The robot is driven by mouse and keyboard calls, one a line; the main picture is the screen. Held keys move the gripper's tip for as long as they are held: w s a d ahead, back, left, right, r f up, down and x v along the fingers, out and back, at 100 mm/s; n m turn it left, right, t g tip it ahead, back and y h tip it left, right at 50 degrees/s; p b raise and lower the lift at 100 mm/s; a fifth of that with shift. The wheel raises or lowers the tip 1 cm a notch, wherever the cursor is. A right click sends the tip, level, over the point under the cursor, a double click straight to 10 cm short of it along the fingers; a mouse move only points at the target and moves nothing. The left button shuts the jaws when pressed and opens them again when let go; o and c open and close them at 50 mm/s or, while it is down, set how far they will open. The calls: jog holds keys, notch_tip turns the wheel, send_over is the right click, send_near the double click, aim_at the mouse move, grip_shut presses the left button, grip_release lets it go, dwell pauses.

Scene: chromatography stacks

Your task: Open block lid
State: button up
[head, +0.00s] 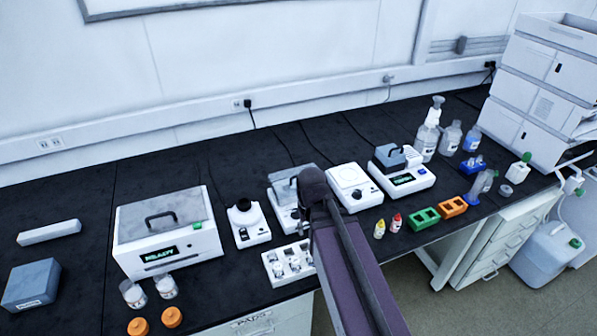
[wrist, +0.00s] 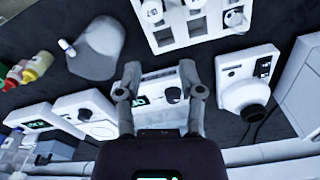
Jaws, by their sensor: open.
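A white block unit (head: 286,213) with a grey lid (head: 287,178) stands mid-bench in the head view, partly hidden behind my arm. In the wrist view, the unit's white front (wrist: 158,88), with a green display and dark knob, shows between my fingers. My gripper (wrist: 160,76) is open and empty, its two grey fingers apart over this unit. Contact cannot be told. A second white unit (head: 407,183) with a grey handled lid (head: 388,156) stands further right; its lid looks shut. In the head view my arm hides the gripper.
A round-topped white device (head: 353,187) and a black-topped mixer (head: 245,221) flank the block unit. A white vial rack (head: 278,270) stands in front. Small bottles (head: 396,223) stand front right.

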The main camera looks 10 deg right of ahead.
jog(key=w+d+r+m+t+p, duration=0.1)
jog(key=w+r+m+p, duration=0.5)
jog(key=w, duration=0.4)
jog(key=w+d+r+m+t+p, duration=0.1)
jog(key=w+d+r+m+p, duration=0.1)
jog(key=w+r+m+p, duration=0.5)
jog(key=w+r+m, duration=0.1)
jog(key=w, duration=0.3)
jog(key=shift+r+m+p, duration=0.3)
jog(key=shift+r+m, duration=0.1)
jog(key=shift+f, duration=0.15)
jog(key=w+f+b, duration=0.1)
jog(key=f+b, duration=0.8)
jog(key=w+f+b, duration=0.1)
jog(key=f+b, duration=0.3)
jog(key=shift+w+a+f, duration=0.15)
jog(key=shift+w+a, duration=0.1)
jog(key=shift+w, duration=0.05)
grip_shut()
